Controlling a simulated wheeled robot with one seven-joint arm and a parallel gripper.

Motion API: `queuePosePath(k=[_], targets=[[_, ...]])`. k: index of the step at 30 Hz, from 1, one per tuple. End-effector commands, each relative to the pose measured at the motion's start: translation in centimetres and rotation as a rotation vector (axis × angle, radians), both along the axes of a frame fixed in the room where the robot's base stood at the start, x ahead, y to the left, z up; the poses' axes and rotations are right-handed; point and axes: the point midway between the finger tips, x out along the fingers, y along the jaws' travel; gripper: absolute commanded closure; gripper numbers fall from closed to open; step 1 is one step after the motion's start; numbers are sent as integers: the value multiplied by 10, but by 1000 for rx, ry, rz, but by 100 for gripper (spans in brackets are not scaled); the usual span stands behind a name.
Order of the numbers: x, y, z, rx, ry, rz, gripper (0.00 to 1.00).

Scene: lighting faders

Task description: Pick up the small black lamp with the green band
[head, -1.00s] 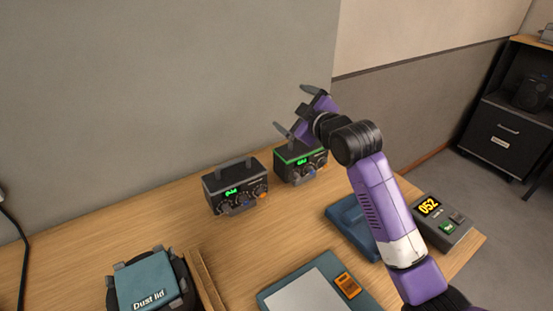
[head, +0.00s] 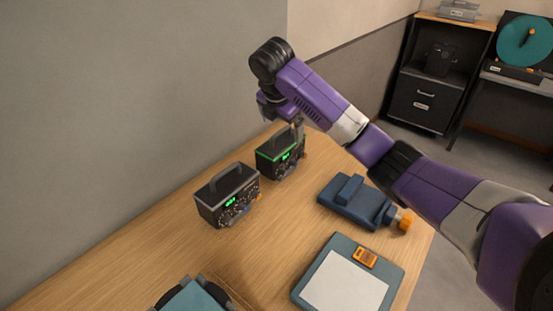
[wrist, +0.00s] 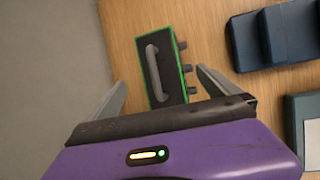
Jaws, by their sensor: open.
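I see no contact.
A similar, larger black box without a green band (head: 226,196) stands to the left. A blue block-like device (head: 352,202) lies to the right. A teal-framed board (head: 345,285) and a teal-lidded object (head: 192,297) are nearer. The wall (head: 130,120) is close behind.

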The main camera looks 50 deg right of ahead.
Motion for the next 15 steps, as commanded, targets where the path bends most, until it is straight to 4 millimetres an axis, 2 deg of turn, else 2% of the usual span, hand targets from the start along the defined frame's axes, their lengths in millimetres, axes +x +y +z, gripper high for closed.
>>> queuePosePath(k=[11,15], targets=[[5,-13,-34,1,2,6,0],[6,-21,-53,1,2,6,0]])
